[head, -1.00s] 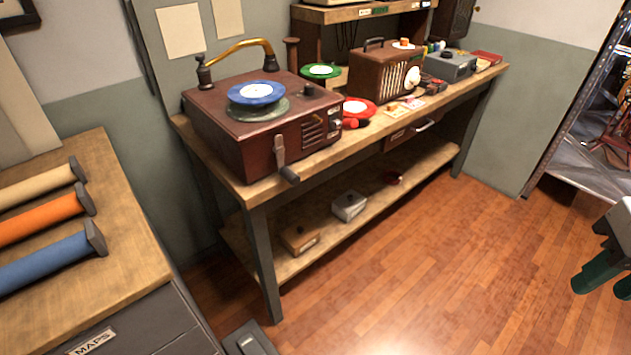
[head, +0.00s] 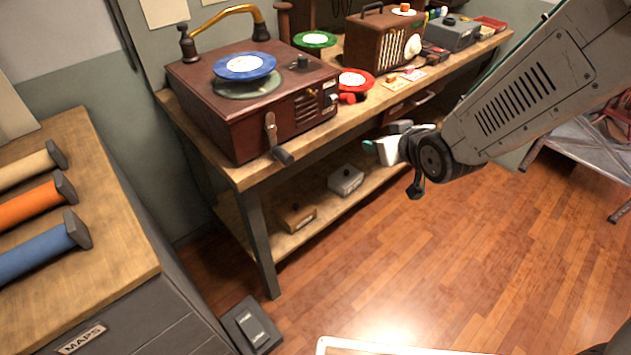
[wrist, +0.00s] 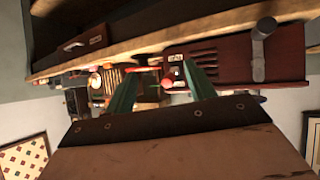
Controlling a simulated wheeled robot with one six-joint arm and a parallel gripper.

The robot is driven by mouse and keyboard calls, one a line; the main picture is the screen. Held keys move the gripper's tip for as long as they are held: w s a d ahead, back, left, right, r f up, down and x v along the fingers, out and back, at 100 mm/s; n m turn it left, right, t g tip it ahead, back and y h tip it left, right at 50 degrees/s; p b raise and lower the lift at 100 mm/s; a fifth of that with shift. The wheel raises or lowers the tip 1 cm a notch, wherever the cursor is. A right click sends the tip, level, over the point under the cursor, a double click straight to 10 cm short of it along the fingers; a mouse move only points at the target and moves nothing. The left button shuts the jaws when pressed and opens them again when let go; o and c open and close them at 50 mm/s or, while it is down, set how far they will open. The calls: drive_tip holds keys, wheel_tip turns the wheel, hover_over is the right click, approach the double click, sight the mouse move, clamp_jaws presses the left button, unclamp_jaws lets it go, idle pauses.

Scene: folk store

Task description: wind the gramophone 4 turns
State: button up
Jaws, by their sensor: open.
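The gramophone (head: 215,118) is a dark red-brown box on the workbench, with a blue record on its platter and a brass tone arm. Its crank (head: 271,133) is on the front face, hanging down to a dark handle (head: 283,155). My gripper (head: 369,146) is to the right of the crank, in front of the bench edge and clear of it. In the wrist view my gripper (wrist: 158,84) has its two green fingers apart with nothing held. There the gramophone (wrist: 232,60) appears upside down at the right, with the crank (wrist: 260,48) beyond the right finger.
The workbench (head: 222,165) also carries a radio (head: 372,45), a green record (head: 315,40) and a red record (head: 356,80). Small boxes sit on its lower shelf. A map cabinet (head: 125,235) with rolls stands at left. A pedal-like box (head: 251,325) lies on the floor.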

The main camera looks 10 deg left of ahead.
drive_tip(key=a+f+n+y, duration=0.2)
drive_tip(key=a+f+y, duration=0.15)
drive_tip(key=a, duration=0.35)
drive_tip(key=n+t+y, duration=0.1)
drive_tip(key=y, duration=0.4)
approach(290, 162)
drive_tip(key=shift+t, duration=0.3)
drive_tip(key=shift+x, duration=5.95)
drive_tip(key=shift+s+f, duration=0.1)
drive_tip(key=shift+f, duration=0.05)
drive_tip(key=c, duration=0.8)
drive_tip(key=shift+c, duration=0.2)
